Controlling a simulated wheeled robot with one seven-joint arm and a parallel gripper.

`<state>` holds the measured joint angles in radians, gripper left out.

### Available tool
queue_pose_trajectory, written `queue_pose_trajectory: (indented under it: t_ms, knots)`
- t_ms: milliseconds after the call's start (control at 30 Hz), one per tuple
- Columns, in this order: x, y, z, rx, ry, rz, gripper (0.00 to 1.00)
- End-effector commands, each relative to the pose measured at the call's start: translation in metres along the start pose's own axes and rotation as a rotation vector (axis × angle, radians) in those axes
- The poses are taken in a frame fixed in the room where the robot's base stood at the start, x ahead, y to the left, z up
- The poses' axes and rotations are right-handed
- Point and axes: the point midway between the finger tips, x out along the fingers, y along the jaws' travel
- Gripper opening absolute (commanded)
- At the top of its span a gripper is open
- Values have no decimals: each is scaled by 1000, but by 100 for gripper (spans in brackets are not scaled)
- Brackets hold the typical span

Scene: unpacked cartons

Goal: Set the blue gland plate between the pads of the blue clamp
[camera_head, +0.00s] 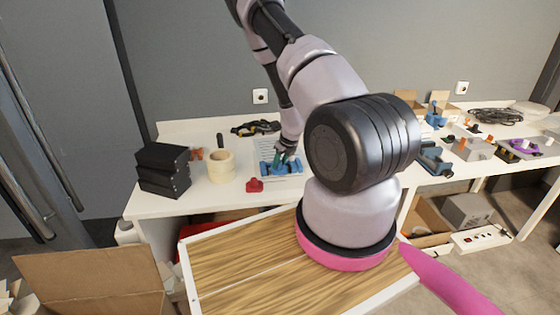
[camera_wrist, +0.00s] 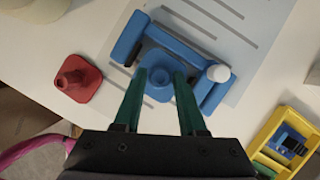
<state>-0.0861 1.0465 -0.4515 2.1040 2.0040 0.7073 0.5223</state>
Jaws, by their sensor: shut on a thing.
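My gripper (camera_wrist: 160,74) has two green fingers shut on the raised round neck of the blue gland plate (camera_wrist: 158,91). In the wrist view the plate appears between the two end bars of the blue clamp (camera_wrist: 186,48), beside its long bar. I cannot tell whether it rests there or is still above the surface. A white ball (camera_wrist: 218,73) sits on the clamp's right side. In the head view the clamp (camera_head: 268,170) lies on the white table, with my gripper (camera_head: 284,158) over it; the plate is hard to make out there.
A red plate with a raised neck (camera_wrist: 77,79) lies left of the clamp. A printed sheet (camera_wrist: 238,40) lies under the clamp. A yellow holder (camera_wrist: 262,148) is at lower right. Cream tape rolls (camera_head: 221,166) and black boxes (camera_head: 163,171) stand farther left on the table.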

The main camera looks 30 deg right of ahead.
Motion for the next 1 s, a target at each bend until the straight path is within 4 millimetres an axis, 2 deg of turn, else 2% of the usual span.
queue_pose_trajectory:
  t_ms: [533, 567, 633, 1000]
  knots:
    - [15, 0, -6, 1, 0, 0, 0]
    - [15, 0, -6, 0, -1, 0, 48]
    - [15, 0, -6, 0, -1, 0, 75]
    - [15, 0, -6, 0, 0, 0, 76]
